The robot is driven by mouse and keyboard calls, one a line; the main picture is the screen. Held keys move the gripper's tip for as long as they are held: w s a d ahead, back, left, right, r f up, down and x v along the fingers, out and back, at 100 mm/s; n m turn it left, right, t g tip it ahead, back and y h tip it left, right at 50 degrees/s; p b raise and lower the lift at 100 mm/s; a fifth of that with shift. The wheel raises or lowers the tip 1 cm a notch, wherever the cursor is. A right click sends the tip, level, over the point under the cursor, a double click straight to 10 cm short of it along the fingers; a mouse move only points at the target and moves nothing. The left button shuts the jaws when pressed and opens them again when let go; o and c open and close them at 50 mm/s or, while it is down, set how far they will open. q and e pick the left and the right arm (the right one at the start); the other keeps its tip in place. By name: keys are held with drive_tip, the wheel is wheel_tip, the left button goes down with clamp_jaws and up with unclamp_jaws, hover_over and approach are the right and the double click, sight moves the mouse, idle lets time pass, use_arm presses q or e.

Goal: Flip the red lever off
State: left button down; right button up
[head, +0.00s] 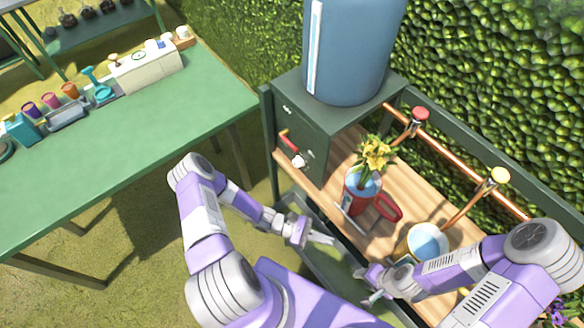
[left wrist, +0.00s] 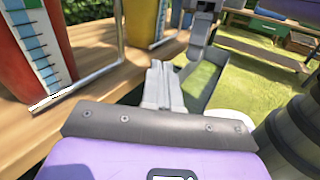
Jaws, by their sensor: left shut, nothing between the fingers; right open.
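A small red lever (head: 287,138) sticks out from the front of the dark green box (head: 300,115) under the blue tank, above a white knob (head: 299,160). A red-topped tap (head: 420,114) rises on a copper pipe behind the bench. My left gripper (head: 331,240) is shut and empty at the bench's front edge, lower right of the lever and well apart from it. Its closed fingers (left wrist: 164,85) also show in the left wrist view; the lever does not. My right gripper (head: 364,286) is open and empty, farther right, near the yellow pitcher.
A red pitcher (head: 353,201) with yellow flowers and a yellow pitcher (head: 412,246) stand on the wooden bench (head: 342,150). A yellow-topped tap (head: 499,176) stands behind. The blue tank (head: 350,60) sits on the box. A green table (head: 110,145) is at left, with grass between.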

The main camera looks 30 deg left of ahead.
use_arm(q)
drive_tip(key=w+a+n+t+y+b, duration=0.1)
drive_tip(key=w+a+n+t+y, duration=0.1)
drive_tip(key=a+n+t, duration=0.3)
drive_tip(key=w+a+f+n+t+y+b, duration=0.1)
drive_tip(key=w+a+n+t+y, duration=0.2)
drive_tip(key=a+t, duration=0.6)
drive_tip(key=w+a+n+t+y+b, duration=0.1)
drive_tip(key=w+a+n+t+y, duration=0.1)
drive_tip(key=a+n+t+y, duration=0.4)
drive_tip(key=a+n, duration=0.2)
drive_tip(key=a, duration=0.1)
drive_tip(key=shift+w+f+n+t, duration=0.3)
drive_tip(key=shift+f+n+t, duration=0.1)
use_arm(e)
wheel_tip(320, 180, down, 5)
drive_tip(key=shift+r, duration=0.2)
use_arm(q)
drive_tip(key=s+a+r+b+x, duration=0.1)
drive_tip(key=r+x, duration=0.1)
drive_tip(key=x, duration=1)
drive_tip(key=shift+w+r, duration=0.25)
drive_tip(key=shift+r, duration=0.1)
use_arm(e)
drive_tip(key=shift+f, duration=0.25)
drive_tip(key=shift+r, duration=0.1)
